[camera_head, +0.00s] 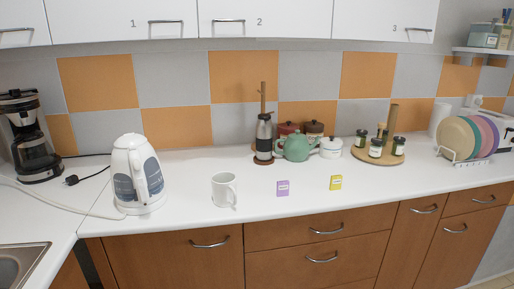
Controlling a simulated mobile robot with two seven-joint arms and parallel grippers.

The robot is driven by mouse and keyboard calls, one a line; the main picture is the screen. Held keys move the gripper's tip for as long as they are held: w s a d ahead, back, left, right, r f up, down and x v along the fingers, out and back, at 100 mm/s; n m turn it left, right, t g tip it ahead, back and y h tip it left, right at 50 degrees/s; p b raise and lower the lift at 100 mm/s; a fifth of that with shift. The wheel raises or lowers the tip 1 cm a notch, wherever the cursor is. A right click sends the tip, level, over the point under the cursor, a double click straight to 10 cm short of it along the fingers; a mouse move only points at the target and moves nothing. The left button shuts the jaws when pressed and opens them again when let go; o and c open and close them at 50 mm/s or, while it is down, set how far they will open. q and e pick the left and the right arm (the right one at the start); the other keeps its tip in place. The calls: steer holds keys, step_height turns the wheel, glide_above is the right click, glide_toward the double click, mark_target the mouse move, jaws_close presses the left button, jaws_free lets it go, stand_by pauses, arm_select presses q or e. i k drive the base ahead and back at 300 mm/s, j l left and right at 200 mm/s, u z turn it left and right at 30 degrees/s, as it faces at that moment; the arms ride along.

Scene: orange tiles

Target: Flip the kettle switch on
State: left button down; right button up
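A white electric kettle (136,172) with bluish side windows stands upright on its base at the left of the white counter. Its handle faces the front right, and a cord runs left from the base. The switch is too small to make out, so I cannot tell its position. Neither of my grippers is in view.
A coffee maker (31,140) and a loose black plug (72,180) are left. A green teapot (295,148) and a plate rack (466,158) stand right. White cabinets (270,18) hang above.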

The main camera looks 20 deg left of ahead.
mark_target(137, 165)
steer(key=u, duration=1.35)
